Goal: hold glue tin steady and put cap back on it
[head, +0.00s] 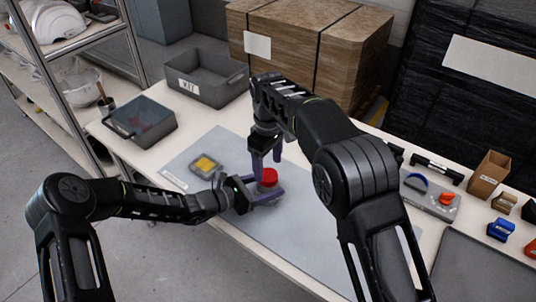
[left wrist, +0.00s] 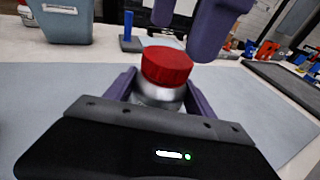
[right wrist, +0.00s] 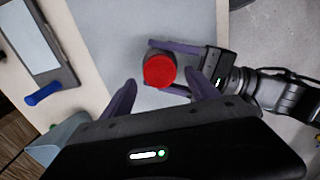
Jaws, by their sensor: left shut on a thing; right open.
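The glue tin is a small silver can (left wrist: 158,94) standing on the grey mat. Its red cap (left wrist: 167,64) sits on top of the tin and looks level; I cannot tell whether it is screwed tight. The cap also shows in the head view (head: 268,177) and the right wrist view (right wrist: 159,71). My left gripper (head: 270,194) is shut on the tin's body from the side, low near the mat. My right gripper (head: 265,158) points down just above the cap. Its fingers (right wrist: 165,97) are apart and hold nothing, with the cap beyond and between them.
A small case with a yellow patch (head: 205,165) lies on the mat (head: 310,221) left of the tin. Tools and a cardboard box (head: 489,173) line the right. The mat's front is clear.

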